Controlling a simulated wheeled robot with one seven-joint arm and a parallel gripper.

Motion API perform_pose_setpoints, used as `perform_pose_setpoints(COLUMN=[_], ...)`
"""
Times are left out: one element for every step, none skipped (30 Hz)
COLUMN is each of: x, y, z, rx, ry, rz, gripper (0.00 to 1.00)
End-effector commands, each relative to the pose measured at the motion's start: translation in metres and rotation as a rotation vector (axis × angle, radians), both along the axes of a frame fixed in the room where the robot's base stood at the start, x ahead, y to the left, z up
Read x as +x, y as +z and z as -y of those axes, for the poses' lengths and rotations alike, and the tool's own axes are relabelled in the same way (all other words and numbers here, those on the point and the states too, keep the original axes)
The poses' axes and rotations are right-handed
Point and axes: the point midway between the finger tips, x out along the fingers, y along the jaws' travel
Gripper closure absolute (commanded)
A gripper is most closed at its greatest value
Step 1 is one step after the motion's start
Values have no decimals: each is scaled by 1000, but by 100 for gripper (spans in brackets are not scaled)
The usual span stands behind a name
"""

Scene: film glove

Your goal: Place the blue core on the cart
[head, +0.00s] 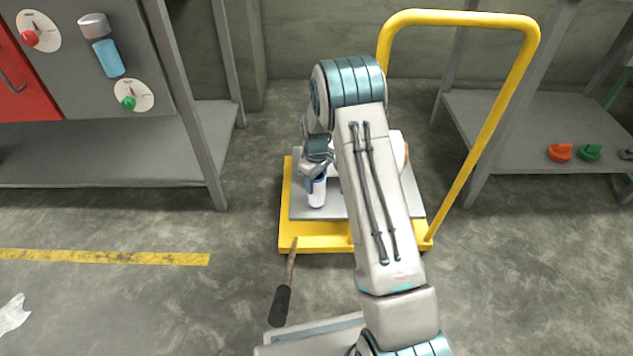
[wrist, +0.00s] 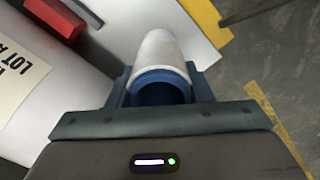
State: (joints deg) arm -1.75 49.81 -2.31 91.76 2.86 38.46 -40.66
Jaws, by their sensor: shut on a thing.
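The blue core (wrist: 160,84) shows in the wrist view as a blue ring-shaped end with a white cylindrical body (wrist: 160,50) beyond it. My gripper (wrist: 157,88) is shut on it, one finger on each side. In the head view my gripper (head: 317,168) holds the core (head: 317,192) roughly upright over the left part of the cart's grey deck. I cannot tell whether its lower end touches the deck. The yellow-framed cart (head: 315,243) stands on the floor with a tall yellow handle on its right; my arm hides much of the deck.
A large white object with a "LOT" label (wrist: 18,75) and a red block (wrist: 55,18) are left of the core in the wrist view. A black-handled tool (head: 282,303) leans or lies near the cart's front edge. Shelves (head: 110,155) stand on both sides; floor at left is mostly clear.

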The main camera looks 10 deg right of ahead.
Motion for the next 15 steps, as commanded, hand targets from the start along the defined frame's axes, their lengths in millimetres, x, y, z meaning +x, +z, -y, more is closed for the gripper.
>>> perform_pose_setpoints(x=[0,0,0,0,0,0,0,0,0,0,0,0,0,0,0], y=[-1,-1,-3,-4,-5,-6,-7,-7,-6,-6,-6,-6,-6,-6,-6], z=[0,0,0,0,0,0,0,0,0,0,0,0,0,0,0], rx=[0,0,0,-1,0,-1,0,0,0,0,0,0,0,0,0], ry=[0,0,0,0,0,0,0,0,0,0,0,0,0,0,0], rz=[0,0,0,-1,0,-1,0,0,0,0,0,0,0,0,0], gripper=[76,76,76,76,76,76,76,48,37,32,32,32,32,32,32])
